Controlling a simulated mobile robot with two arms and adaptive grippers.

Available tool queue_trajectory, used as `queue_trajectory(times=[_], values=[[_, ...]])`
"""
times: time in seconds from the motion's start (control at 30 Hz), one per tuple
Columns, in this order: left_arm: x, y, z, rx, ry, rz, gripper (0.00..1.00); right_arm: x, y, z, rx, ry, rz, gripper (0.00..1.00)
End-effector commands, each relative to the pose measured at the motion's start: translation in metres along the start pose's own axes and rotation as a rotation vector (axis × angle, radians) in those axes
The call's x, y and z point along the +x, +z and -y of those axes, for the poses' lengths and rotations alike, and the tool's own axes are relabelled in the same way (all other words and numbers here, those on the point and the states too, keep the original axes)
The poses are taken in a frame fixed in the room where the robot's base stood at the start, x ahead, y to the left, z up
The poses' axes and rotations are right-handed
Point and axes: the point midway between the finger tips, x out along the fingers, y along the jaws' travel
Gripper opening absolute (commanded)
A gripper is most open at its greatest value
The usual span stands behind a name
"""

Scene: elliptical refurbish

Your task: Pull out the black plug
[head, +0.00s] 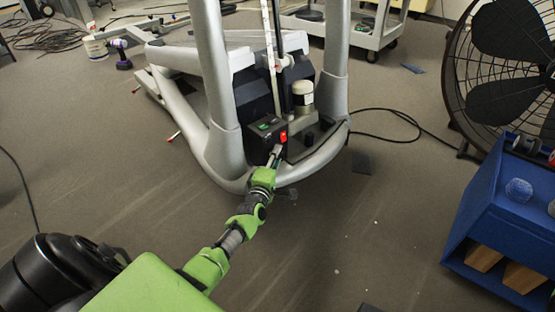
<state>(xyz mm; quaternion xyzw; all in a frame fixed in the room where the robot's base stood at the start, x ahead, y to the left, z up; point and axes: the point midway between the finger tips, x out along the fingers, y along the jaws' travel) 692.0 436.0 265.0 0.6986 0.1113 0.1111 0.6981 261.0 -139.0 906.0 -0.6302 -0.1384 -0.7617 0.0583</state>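The black power box (268,132) with a red switch (283,136) and a small green mark sits low on the front of the grey elliptical machine (213,75). My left gripper (275,154) is at the lower front of this box, close to or touching it. The black plug cannot be made out; the gripper and the dark box around it hide any detail there. The fingers are too small to show whether they are open or shut, or hold anything. My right gripper is not in view.
A black cable (395,138) runs over the floor at the right of the machine. A large fan (500,80) and a blue box (510,205) stand at the right. The front floor is mostly clear.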

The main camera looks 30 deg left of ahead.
Motion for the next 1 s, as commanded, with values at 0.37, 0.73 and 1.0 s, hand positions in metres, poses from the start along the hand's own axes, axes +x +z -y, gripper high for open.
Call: queue_trajectory(times=[0.37, 0.73, 1.0], values=[[0.01, 0.0, 0.0, 0.0, -0.001, 0.001, 0.24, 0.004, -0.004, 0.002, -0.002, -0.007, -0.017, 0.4], [0.009, 0.001, 0.0, -0.001, -0.002, 0.001, 0.0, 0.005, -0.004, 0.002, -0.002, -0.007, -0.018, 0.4], [-0.004, 0.022, -0.001, -0.002, -0.002, 0.002, 0.0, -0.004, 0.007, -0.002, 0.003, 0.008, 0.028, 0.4]])
